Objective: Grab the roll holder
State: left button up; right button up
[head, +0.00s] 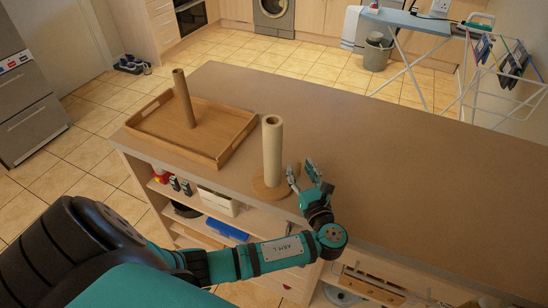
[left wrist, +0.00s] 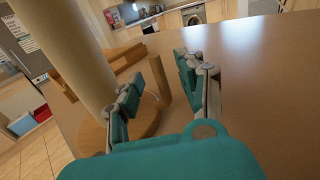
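The roll holder is a round wooden base (head: 268,191) near the front edge of the counter, with a tall pale roll (head: 273,148) upright on it. The left wrist view shows the roll (left wrist: 68,45) large at left, the base (left wrist: 92,138) under it and a short, thin wooden post (left wrist: 160,82) at its side. My left gripper (head: 301,172) is just right of the roll. Its fingers (left wrist: 168,75) are open, one on each side of the short post as seen from the wrist. I cannot tell whether they touch it. My right gripper is not in view.
A wooden tray (head: 215,157) with a brown upright tube (head: 184,99) is on the counter (head: 400,165) to the left. The counter to the right is clear. Shelves below hold a blue item (head: 227,229) and a white box (head: 217,201).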

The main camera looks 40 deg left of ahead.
pick_arm(q)
grip_shut()
jog(key=shift+r, duration=0.2)
dwell(0.3)
